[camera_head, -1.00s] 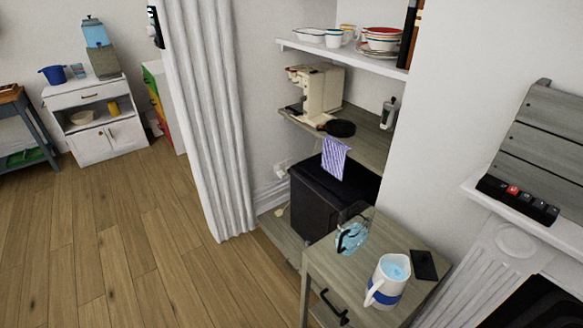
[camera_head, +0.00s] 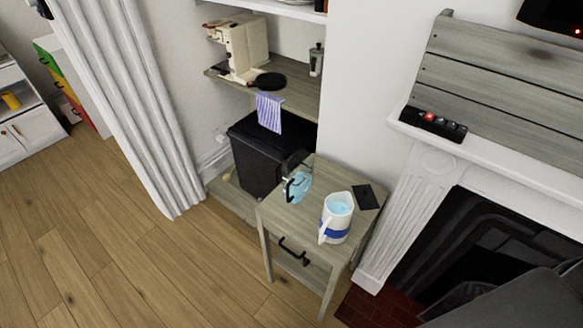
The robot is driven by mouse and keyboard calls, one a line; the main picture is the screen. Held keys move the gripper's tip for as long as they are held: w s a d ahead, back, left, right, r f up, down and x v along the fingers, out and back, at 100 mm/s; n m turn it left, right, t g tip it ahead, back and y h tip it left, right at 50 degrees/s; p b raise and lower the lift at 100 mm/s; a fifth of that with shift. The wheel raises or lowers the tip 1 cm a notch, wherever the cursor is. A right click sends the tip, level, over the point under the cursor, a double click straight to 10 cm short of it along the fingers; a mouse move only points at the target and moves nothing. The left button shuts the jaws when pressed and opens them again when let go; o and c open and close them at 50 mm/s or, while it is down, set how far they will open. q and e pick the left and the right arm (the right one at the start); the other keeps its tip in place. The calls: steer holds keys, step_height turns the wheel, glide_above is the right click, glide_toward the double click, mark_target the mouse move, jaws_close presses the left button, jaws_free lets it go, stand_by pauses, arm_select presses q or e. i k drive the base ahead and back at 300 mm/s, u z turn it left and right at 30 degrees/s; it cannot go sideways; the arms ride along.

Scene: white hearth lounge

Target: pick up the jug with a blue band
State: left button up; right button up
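The jug with a blue band (camera_head: 336,219) is white, with light blue contents showing at its open top. It stands upright on a small grey wooden side table (camera_head: 281,219), and its handle faces left. A clear glass jug with light blue contents (camera_head: 298,186) and a dark handle stands behind it to the left on the same table. Neither of my grippers is in view; a dark grey shape at the lower right corner may be part of my arm, but I cannot tell.
A flat black object (camera_head: 366,197) lies on the table, right of the banded jug. The fireplace (camera_head: 470,240) stands to the right. The wooden floor (camera_head: 130,265) at left is clear.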

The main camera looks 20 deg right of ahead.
mark_target(336, 217)
steer(key=k, duration=0.5)
steer(key=z, duration=0.4)
steer(key=i, duration=0.3)
steer(key=z, duration=0.45)
